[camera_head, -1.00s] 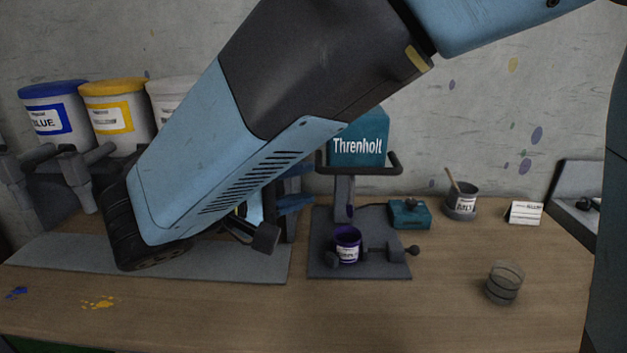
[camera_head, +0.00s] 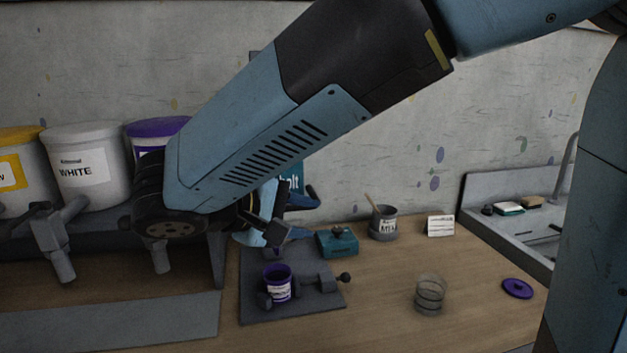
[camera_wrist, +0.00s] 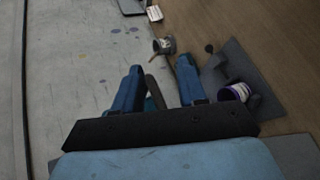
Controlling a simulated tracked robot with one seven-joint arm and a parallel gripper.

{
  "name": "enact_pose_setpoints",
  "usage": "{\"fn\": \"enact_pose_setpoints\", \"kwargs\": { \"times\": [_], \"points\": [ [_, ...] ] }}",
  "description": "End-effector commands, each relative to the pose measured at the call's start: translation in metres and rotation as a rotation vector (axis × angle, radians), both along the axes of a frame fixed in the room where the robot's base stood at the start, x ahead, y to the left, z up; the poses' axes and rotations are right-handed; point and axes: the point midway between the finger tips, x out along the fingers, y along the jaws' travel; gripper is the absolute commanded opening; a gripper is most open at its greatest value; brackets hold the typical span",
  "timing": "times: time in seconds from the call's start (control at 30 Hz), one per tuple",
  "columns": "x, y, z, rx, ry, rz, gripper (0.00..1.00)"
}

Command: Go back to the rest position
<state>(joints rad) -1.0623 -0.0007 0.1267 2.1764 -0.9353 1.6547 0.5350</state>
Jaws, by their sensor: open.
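My arm reaches across the head view from the upper right down to the left. My gripper shows in the wrist view (camera_wrist: 158,85), its two blue fingers apart with nothing held between them. In the head view the gripper end is partly hidden behind my own arm, near the teal Threnholt machine (camera_head: 292,178). A small open purple paint can (camera_head: 277,284) stands upright on the dark mat (camera_head: 315,300); it also shows in the wrist view (camera_wrist: 236,92), to the right of the fingers and apart from them.
A white bucket (camera_head: 85,165), a yellow bucket (camera_head: 20,175) and a purple-lidded bucket (camera_head: 155,130) stand at left. A grey cup with a stick (camera_head: 384,223), a teal box (camera_head: 337,243), a clear jar (camera_head: 430,295) and a purple lid (camera_head: 517,288) are right. A sink (camera_head: 510,225) lies beyond.

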Motion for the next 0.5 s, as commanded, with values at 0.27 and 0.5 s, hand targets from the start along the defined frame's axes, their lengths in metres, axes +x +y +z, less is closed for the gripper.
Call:
{"fn": "enact_pose_setpoints", "kwargs": {
  "times": [0.27, 0.5],
  "points": [
    [0.01, -0.093, -0.009, 0.215, 0.16, -0.192, 0.41],
    [0.0, -0.152, -0.019, 0.443, 0.232, -0.32, 0.41]
  ]
}}
